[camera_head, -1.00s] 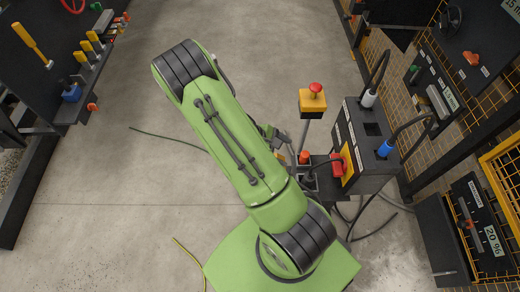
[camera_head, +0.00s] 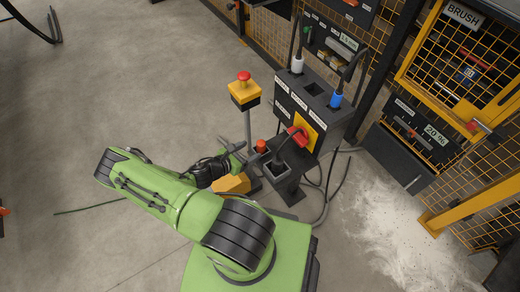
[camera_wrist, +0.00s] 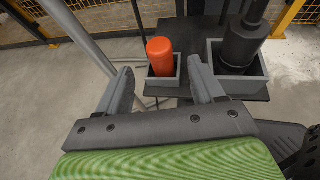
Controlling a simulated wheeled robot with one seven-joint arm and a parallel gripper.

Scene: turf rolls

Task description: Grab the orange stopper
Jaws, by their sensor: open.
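The orange stopper (camera_wrist: 160,58) stands upright in a small grey square holder (camera_wrist: 164,82) on a dark shelf in the wrist view. In the head view the stopper (camera_head: 261,145) shows at the front of the dark power cabinet. My gripper (camera_wrist: 160,85) is open, with one grey finger to the left of the holder and the other to its right. The stopper lies beyond the fingertips, roughly centred between them. Nothing is between the jaws that I can see held. In the head view my gripper (camera_head: 238,150) is beside the stopper, small and partly hidden.
A dark cylinder (camera_wrist: 240,45) stands in a second grey holder just right of the stopper. A yellow emergency-stop box (camera_head: 244,94) on a thin post stands close by. The cabinet (camera_head: 312,95) with plugs and a red switch (camera_head: 298,136) is behind. Open floor lies left.

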